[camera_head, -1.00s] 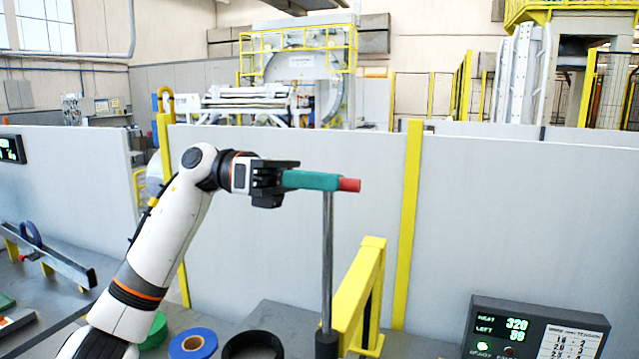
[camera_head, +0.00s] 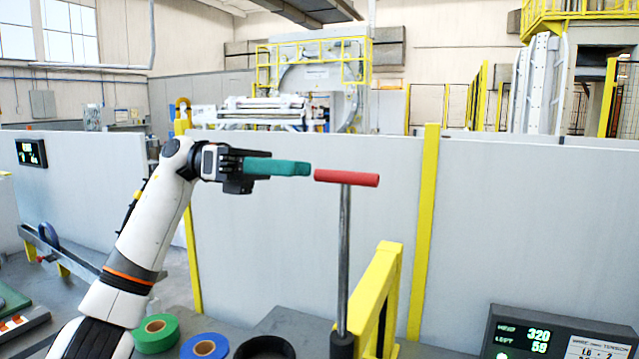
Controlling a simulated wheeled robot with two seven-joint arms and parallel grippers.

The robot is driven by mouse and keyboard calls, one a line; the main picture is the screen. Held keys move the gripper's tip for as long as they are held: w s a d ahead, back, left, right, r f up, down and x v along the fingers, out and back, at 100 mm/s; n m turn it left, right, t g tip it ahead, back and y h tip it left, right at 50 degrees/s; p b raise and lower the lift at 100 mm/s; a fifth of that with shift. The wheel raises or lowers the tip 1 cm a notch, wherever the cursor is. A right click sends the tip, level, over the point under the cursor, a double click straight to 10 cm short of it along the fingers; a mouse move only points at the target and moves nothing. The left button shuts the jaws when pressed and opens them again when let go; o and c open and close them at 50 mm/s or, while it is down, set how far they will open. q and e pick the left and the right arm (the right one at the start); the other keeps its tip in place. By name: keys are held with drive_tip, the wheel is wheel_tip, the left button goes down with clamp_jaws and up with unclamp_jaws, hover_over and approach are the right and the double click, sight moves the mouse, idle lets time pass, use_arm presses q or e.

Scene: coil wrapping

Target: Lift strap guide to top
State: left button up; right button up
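A red bar (camera_head: 346,178) sits crosswise on top of an upright silver rod (camera_head: 344,260), forming a T. This looks like the strap guide's handle, though I cannot tell for sure. The rod's foot stands beside a yellow frame (camera_head: 375,295). My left gripper (camera_head: 302,168) has a black body and teal fingers, pointing right at about the bar's height. Its fingertips end just left of the bar, with a small gap in the picture. The fingers are seen side-on, so their opening does not show. My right gripper is out of view.
A green roll (camera_head: 157,345), a blue roll (camera_head: 190,349) and a black ring (camera_head: 262,338) are on the bench at the bottom. A display panel (camera_head: 505,338) is at the bottom right. Grey partition panels (camera_head: 530,220) stand behind, with a yellow post (camera_head: 425,220).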

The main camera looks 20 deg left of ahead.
use_arm(q)
drive_tip(key=a, duration=0.4)
drive_tip(key=shift+a+b, duration=0.1)
drive_tip(key=shift+b, duration=0.2)
